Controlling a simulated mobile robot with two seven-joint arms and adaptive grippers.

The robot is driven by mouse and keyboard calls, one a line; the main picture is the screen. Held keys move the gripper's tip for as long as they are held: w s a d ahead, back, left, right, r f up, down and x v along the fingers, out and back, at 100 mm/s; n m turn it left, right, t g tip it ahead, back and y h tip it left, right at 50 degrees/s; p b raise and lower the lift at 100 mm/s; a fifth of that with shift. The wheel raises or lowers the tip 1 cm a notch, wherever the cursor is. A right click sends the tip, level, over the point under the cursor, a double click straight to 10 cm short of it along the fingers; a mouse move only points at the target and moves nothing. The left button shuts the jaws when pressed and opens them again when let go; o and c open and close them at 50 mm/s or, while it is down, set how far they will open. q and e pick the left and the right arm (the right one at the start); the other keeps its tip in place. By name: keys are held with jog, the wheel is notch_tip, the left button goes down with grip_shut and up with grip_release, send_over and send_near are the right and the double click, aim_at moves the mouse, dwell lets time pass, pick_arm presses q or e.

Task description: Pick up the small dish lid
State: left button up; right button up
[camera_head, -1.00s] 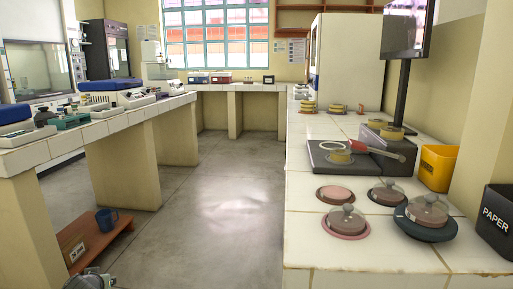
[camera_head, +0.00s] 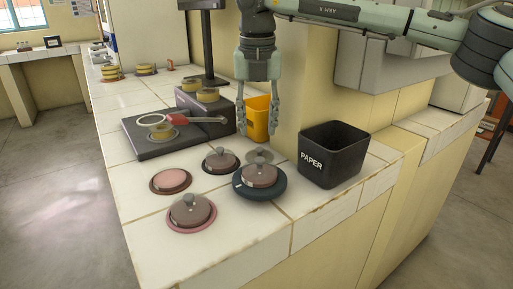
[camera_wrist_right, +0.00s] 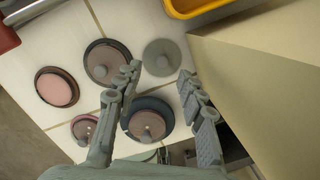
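My right gripper (camera_head: 261,125) is open and empty above the lid, pointing down. In the right wrist view its fingers (camera_wrist_right: 160,72) are apart, with the lid showing between and beyond the tips. A dark-rimmed lidded dish (camera_head: 221,159), a pink lidded dish (camera_head: 191,211) and an open pink dish (camera_head: 171,180) stand nearby. My left gripper is not in view.
A black PAPER bin (camera_head: 333,155) stands to the right and a yellow container (camera_head: 258,120) stands behind the gripper, by the wall corner. A dark device (camera_head: 165,138) with a red-handled tool (camera_head: 190,119) is at the left.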

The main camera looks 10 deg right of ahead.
aim_at(260, 148)
jog(key=shift+w+d+f+p, duration=0.15)
jog(key=shift+f+p, duration=0.1)
jog(key=shift+f, duration=1.15)
jog(key=shift+w+d+f+p, duration=0.15)
jog(key=shift+f+p, duration=0.1)
jog(key=shift+f, duration=1.15)
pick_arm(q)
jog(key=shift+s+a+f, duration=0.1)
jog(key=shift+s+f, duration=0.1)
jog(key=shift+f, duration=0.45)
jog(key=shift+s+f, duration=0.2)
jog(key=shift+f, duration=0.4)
pick_arm(e)
jog(key=shift+s, duration=0.1)
jog(key=shift+c, duration=0.3)
jog(key=c, duration=0.8)
